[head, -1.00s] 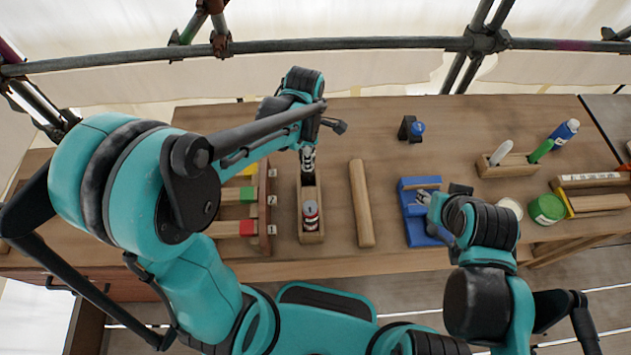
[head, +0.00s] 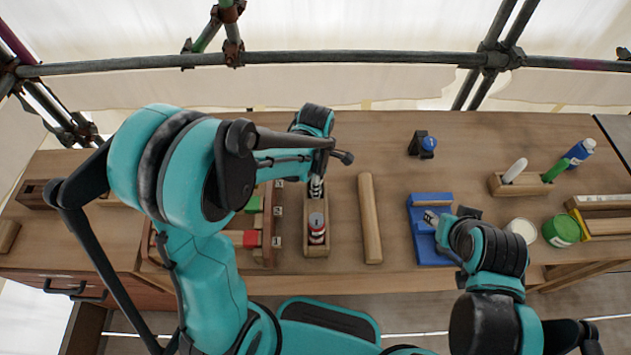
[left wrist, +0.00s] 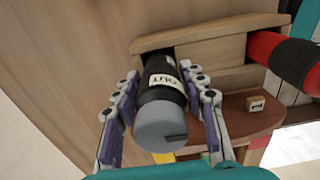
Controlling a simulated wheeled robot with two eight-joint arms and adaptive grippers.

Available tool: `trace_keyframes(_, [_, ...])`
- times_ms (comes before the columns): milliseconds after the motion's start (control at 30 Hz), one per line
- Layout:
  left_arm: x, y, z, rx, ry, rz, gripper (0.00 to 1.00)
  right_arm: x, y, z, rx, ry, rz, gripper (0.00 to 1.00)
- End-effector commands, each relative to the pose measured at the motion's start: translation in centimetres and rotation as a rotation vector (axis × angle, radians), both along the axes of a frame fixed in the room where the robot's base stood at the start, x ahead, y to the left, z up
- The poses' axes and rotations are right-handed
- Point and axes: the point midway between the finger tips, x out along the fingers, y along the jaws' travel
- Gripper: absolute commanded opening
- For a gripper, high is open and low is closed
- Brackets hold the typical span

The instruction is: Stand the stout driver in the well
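The stout driver (left wrist: 162,100) has a dark handle, a grey slotted end cap and a white label reading "OUT" in the left wrist view. My left gripper (left wrist: 160,82) has its fingers on both sides of the handle and appears shut on it. The driver's far end meets an opening in the wooden block (left wrist: 215,50); how deep it sits is hidden. In the head view my left gripper (head: 316,188) is over the back part of this block (head: 316,251). A red driver (head: 317,229) stands in its front part. My right gripper (head: 440,220) is by the blue tray; its fingers are unclear.
A wooden bar (head: 370,218) lies right of the block, and a rack with coloured pieces stands left. The blue tray (head: 430,252), a green tin (head: 562,231), a white tub (head: 521,230) and a marker holder (head: 520,187) are further right.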

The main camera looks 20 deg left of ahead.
Motion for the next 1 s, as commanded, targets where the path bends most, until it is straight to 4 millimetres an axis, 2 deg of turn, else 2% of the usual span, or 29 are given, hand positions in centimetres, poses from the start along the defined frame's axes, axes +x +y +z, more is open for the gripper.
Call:
trace_keyframes(300, [0.0,0.0,0.1,0.000,0.000,0.000,0.54,0.0,0.0,0.1,0.000,0.000,0.000,0.40])
trace_keyframes(433, [0.0,0.0,1.0,0.000,0.000,0.000,0.54,0.0,0.0,0.7,0.000,0.000,0.000,0.40])
trace_keyframes(567, [0.0,0.0,3.5,0.000,0.000,0.000,0.54,0.0,0.0,1.5,0.000,0.000,0.000,0.40])
trace_keyframes(800, [0.0,0.0,8.9,0.000,0.000,0.000,0.54,0.0,0.0,3.0,0.000,0.000,0.000,0.40])
trace_keyframes(1000, [0.0,0.0,11.7,0.000,0.000,0.000,0.54,0.0,0.0,3.7,0.000,0.000,0.000,0.40])
